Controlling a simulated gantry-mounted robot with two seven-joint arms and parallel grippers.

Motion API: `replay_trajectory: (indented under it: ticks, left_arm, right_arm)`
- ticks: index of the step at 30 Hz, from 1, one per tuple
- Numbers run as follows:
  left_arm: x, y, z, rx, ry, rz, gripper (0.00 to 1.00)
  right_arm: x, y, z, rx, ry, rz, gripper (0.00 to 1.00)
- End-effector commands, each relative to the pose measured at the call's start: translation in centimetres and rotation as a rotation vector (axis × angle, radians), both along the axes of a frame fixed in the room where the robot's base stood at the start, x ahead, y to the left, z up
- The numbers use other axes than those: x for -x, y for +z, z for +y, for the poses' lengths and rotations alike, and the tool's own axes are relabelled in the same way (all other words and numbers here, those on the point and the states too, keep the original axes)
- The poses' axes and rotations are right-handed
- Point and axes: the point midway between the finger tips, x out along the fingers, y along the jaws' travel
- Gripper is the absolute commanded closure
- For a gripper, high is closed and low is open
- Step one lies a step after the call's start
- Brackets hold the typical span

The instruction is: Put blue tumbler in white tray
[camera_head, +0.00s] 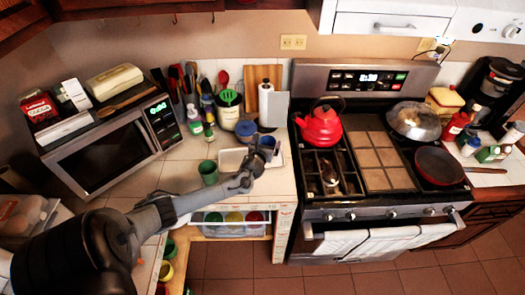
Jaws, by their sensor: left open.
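The white tray (229,161) lies on the tiled counter between the microwave and the stove. My left arm reaches over the counter from the left. Its gripper (267,148) is open over the tray's right part and hides some of it. A small bluish-grey patch shows at the gripper; I cannot tell whether it is the blue tumbler or part of the gripper. A green tumbler (208,172) stands on the counter just left of the tray. My right gripper is not in view.
A blue-topped jar (246,130) and a paper towel roll (270,106) stand behind the tray. The microwave (108,146) is at left; the stove with a red kettle (320,127) is at right. An open drawer (231,229) below holds several coloured cups.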

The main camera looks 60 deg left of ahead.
Motion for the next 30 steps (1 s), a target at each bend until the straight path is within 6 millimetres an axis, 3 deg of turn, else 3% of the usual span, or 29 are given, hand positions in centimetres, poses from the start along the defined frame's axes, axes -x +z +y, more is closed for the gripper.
replay_trajectory:
  ticks: [22,26,30]
  left_arm:
    - [7.6,3.1,-7.3,0.004,-0.002,0.0,0.0]
    - [8.3,2.5,-8.9,0.075,0.009,-0.016,0.0]
    - [9.4,0.5,-12.9,0.309,0.061,-0.07,0.0]
  right_arm:
    - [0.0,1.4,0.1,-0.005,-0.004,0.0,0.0]
    - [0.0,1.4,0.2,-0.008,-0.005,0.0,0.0]
    - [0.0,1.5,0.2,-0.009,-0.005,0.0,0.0]
